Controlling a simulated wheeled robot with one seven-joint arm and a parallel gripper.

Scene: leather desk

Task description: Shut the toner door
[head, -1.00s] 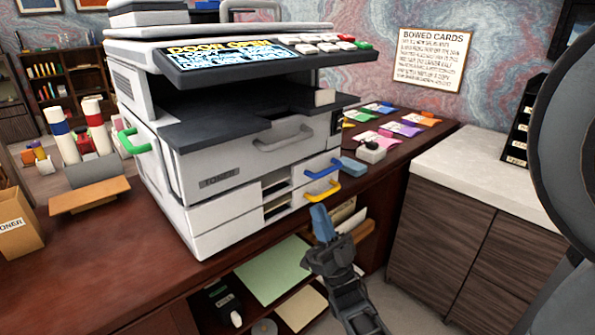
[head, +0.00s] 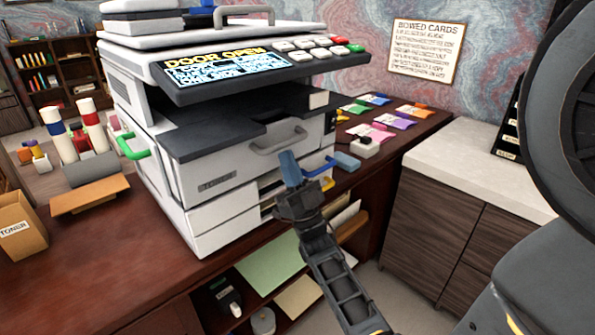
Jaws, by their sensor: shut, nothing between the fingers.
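The copier (head: 150,70) stands on the leather desk, and its screen (head: 225,68) reads "DOOR OPEN". The light grey toner door (head: 235,172) is its front panel, marked "TONER" at the lower left, with a grey bar handle (head: 278,144) near its top. How far the door stands out from the body is hard to tell. My gripper (head: 290,168) is shut and empty, its blue fingertips pointing up. In the picture it is just below the handle, in front of the door's right part and the drawers. I cannot tell whether it touches anything.
Drawers with a blue handle (head: 321,169) and a yellow handle (head: 327,184) are below the door, partly behind my gripper. A green handle (head: 133,148) is on the copier's left side. A toner box (head: 22,228) stands at left. Coloured cards (head: 384,119) lie at right.

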